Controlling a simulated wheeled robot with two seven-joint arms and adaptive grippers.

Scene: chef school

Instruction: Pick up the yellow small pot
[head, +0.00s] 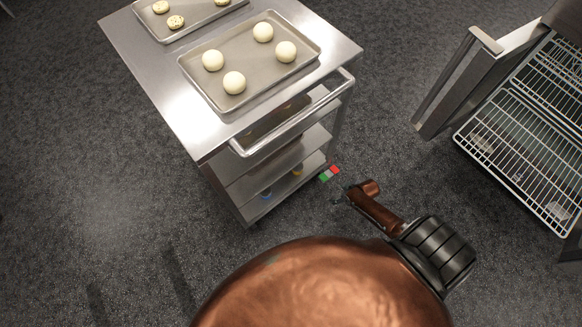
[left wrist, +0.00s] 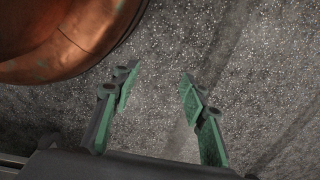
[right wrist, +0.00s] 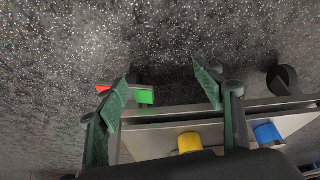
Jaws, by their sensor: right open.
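The yellow small pot (head: 297,170) sits low on the cart's bottom shelf, small and partly hidden by the shelves above. In the right wrist view the yellow pot (right wrist: 190,142) shows at the bottom edge, partly covered by my gripper body. My right gripper (head: 345,196) is beside the cart's lower right corner, apart from the pot. In its wrist view the right gripper (right wrist: 162,84) has its fingers spread with nothing between them. My left gripper (left wrist: 160,75) is open and empty above the floor. It does not show in the head view.
A blue pot (right wrist: 268,135) stands near the yellow one, also on the shelf (head: 266,193). The metal cart (head: 150,80) carries trays with dough balls and a protruding handle (head: 300,120). A red, white and green piece (head: 330,173) is near its corner. An open rack (head: 520,140) stands right.

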